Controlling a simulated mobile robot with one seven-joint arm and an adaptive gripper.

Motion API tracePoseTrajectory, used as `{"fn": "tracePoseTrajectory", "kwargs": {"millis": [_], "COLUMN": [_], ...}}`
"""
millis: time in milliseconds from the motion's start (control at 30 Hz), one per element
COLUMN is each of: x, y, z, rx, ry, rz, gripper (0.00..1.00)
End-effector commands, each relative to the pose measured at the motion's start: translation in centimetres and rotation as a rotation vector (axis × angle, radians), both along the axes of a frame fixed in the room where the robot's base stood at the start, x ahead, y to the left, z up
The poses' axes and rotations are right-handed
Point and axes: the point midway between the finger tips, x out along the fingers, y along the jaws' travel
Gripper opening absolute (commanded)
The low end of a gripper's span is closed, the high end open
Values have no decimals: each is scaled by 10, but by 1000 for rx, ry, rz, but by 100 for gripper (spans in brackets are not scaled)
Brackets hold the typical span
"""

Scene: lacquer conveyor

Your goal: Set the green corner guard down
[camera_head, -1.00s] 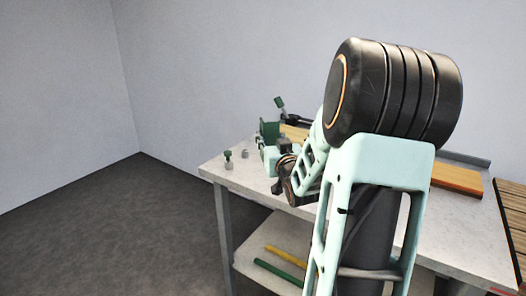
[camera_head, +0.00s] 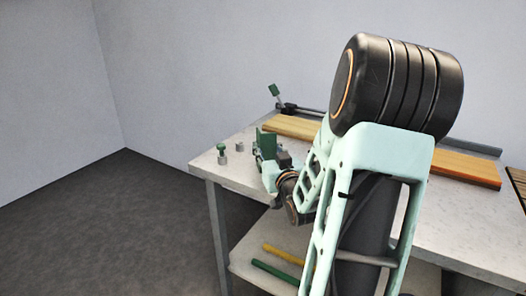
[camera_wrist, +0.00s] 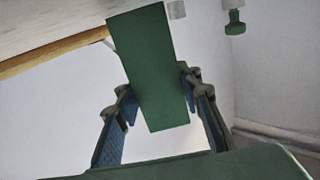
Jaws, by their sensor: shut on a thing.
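The green corner guard (camera_head: 266,143) is held over the left part of the speckled worktable (camera_head: 400,215) in the head view. In the wrist view, the guard (camera_wrist: 146,60) is a flat, dark green face, long and slightly tilted, between the two fingers. My gripper (camera_wrist: 157,88) is shut on it, one finger at each side; it also shows in the head view (camera_head: 261,160), partly hidden by its own wrist. I cannot tell whether the guard's lower edge touches the tabletop.
A small grey cylinder (camera_head: 239,146) and a green-topped knob piece (camera_head: 222,153) stand left of the guard. Yellow (camera_head: 283,254) and green (camera_head: 275,272) bars lie on the lower shelf.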

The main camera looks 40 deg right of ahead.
Motion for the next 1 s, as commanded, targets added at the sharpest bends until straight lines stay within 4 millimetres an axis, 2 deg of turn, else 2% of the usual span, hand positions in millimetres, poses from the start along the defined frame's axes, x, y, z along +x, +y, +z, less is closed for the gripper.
{"fn": "tracePoseTrajectory", "kwargs": {"millis": [367,400,567,1000], "x": [-1,-1,-1,0], "y": [0,0,0,0], "z": [-4,-4,-3,0], "rx": [-1,-1,0,0], "ry": [-2,-2,-1,-1], "rz": [1,1,1,0], "gripper": [8,33,51,52]}}
